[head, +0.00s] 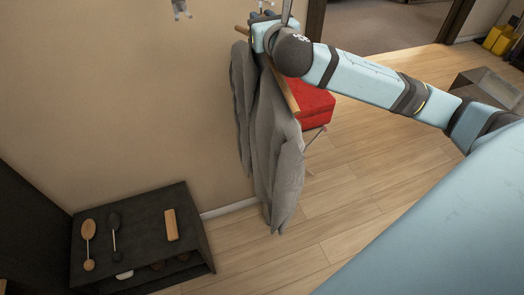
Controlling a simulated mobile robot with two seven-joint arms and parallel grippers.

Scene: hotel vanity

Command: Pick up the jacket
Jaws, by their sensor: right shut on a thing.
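The grey jacket (278,150) hangs on a wooden hanger (284,90) beside the beige wall, its sleeves and hem dangling above the floor. My right gripper (261,32) is shut on the top of the jacket at its hanger, near the metal hook (287,10). The exact contact of the fingers is hidden by the gripper and wrist. My left gripper is out of view.
A metal wall hook (181,8) is at the top. Wooden floor (350,200) lies open below.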

